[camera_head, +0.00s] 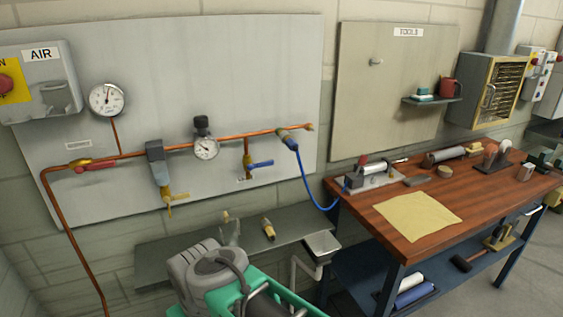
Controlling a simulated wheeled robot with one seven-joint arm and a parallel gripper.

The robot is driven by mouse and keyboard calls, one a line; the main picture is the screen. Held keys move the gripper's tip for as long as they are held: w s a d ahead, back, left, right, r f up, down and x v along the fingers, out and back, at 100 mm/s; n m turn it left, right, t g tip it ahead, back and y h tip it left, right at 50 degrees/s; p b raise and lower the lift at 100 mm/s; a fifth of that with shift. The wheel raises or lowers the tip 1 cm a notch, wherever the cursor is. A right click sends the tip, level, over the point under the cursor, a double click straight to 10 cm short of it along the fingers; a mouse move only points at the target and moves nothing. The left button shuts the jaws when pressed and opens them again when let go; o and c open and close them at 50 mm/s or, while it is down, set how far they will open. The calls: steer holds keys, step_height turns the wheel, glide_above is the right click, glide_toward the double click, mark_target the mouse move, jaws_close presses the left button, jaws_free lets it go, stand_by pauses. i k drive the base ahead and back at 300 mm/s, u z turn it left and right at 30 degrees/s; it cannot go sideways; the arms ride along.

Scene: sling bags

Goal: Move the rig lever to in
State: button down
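A small test rig (373,180) sits at the left end of the wooden bench, with a grey base and upright fittings. A short red-tipped lever (363,160) stands up on it, close to upright. Its exact setting and any marking are too small to read. A blue hose (314,190) runs from the wall pipe to the rig.
The bench (480,205) also bears a yellow sheet (418,216) and several tools. The wall panel left of it carries copper pipe, gauges (107,99), valves and an air box (42,82). A low shelf (160,262) holds brass fittings (268,228). A small basin (322,244) is beside the bench.

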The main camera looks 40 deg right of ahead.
mark_target(364, 160)
steer(key=u, duration=2.35)
steer(key=k, duration=2.85)
steer(key=z, duration=1.2)
steer(key=i, duration=0.5)
steer(key=z, duration=0.1)
